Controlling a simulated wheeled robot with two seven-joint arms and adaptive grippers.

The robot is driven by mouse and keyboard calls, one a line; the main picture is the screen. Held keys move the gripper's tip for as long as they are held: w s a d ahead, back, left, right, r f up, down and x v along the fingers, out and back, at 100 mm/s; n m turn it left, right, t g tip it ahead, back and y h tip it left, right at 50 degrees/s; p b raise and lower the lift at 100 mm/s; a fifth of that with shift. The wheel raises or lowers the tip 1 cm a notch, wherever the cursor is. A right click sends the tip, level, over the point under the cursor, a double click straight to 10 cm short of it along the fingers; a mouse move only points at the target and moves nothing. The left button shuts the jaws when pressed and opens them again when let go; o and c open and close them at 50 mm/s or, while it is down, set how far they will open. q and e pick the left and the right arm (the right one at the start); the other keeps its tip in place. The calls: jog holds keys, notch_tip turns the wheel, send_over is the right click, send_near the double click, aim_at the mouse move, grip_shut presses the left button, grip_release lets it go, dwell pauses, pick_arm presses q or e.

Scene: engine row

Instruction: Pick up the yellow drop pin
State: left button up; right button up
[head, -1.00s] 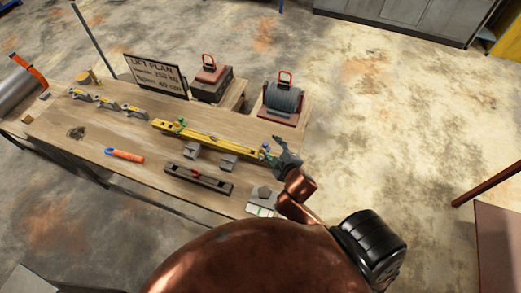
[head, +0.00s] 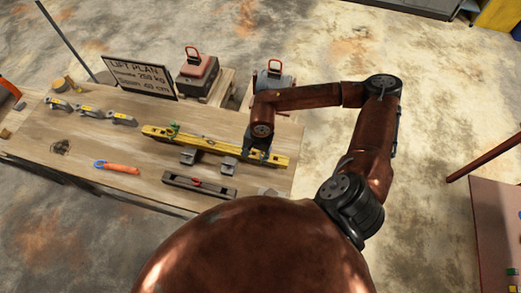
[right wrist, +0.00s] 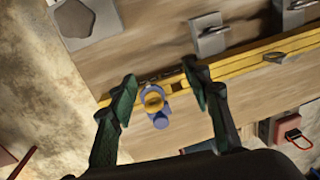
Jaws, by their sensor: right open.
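A small yellow round piece, which looks like the yellow drop pin (right wrist: 153,102), sits in a blue shackle-like fitting (right wrist: 160,121) at one end of the yellow beam (right wrist: 229,72). In the head view the yellow beam (head: 205,142) lies along the bench, and my right gripper (head: 258,153) is over its right end, hiding the pin. In the right wrist view my right gripper (right wrist: 160,75) is open, with a dark green finger on each side of the pin. Nothing is held between the fingers. My left gripper is not in view.
A green fitting (head: 173,129) stands at the beam's left part. Grey blocks (head: 229,164) and a dark level-like bar (head: 200,187) lie in front. An orange-handled tool (head: 117,167), grey shackles (head: 90,112) and the lift plan sign (head: 139,77) are farther left.

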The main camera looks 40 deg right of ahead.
jog(key=d, duration=0.2)
jog(key=w+d+h, duration=0.1)
jog(key=d, duration=0.1)
jog(key=d+h, duration=0.1)
jog(key=d, duration=0.1)
jog(key=shift+w+d+n, duration=0.2)
jog(key=shift+d+n, duration=0.1)
jog(key=f+p, duration=0.1)
jog(key=f, duration=0.1)
jog(key=f+p, duration=0.1)
jog(key=f, duration=0.1)
jog(key=f+p, duration=0.1)
jog(key=f, duration=0.1)
jog(key=shift+w, duration=0.35)
jog(key=shift+d+f, duration=0.1)
jog(key=shift+f, duration=0.4)
jog(key=shift+c, duration=0.7)
grip_shut()
